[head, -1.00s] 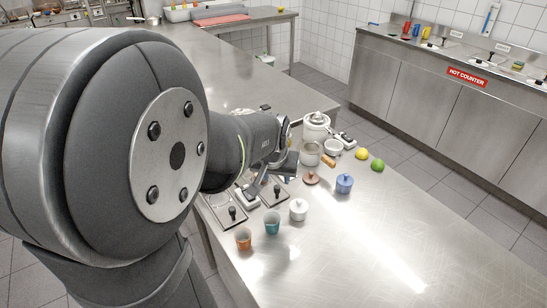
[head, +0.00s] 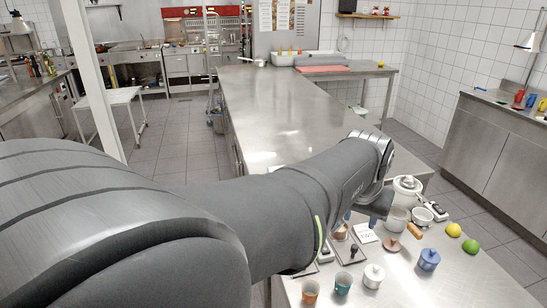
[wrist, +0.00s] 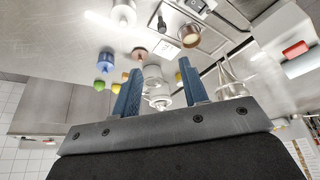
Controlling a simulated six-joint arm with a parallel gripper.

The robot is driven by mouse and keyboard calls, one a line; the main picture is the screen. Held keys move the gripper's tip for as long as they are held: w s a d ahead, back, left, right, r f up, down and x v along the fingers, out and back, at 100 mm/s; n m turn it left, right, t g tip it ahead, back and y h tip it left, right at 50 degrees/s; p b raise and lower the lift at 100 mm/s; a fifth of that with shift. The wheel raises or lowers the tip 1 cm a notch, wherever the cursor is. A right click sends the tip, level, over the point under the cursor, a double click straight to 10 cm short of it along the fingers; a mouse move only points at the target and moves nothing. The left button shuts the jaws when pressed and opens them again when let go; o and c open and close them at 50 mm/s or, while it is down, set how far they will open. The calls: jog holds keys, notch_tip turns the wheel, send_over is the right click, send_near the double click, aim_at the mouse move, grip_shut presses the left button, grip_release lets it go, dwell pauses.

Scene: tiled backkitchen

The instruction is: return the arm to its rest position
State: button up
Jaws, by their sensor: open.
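My gripper shows in the wrist view (wrist: 160,88) with its two blue fingers apart and nothing between them. In the head view my arm stretches from the lower left toward the counter (head: 460,290), and its dark end hangs over the group of items at the far side. The fingers are largely hidden there. Behind the gap between the fingers, the wrist view shows a white canister (wrist: 158,101), apart from them as far as I can tell. My gripper appears to touch nothing.
On the counter stand an orange cup (head: 310,291), a teal cup (head: 343,284), a white lidded jar (head: 374,276), a blue lidded pot (head: 428,261), a lemon (head: 453,230) and a lime (head: 471,246). The long steel surface (head: 270,110) beyond is mostly clear.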

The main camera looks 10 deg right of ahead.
aim_at(356, 247)
jog(key=x, duration=1.7)
jog(key=shift+w+f, duration=0.15)
jog(key=shift+f, duration=0.05)
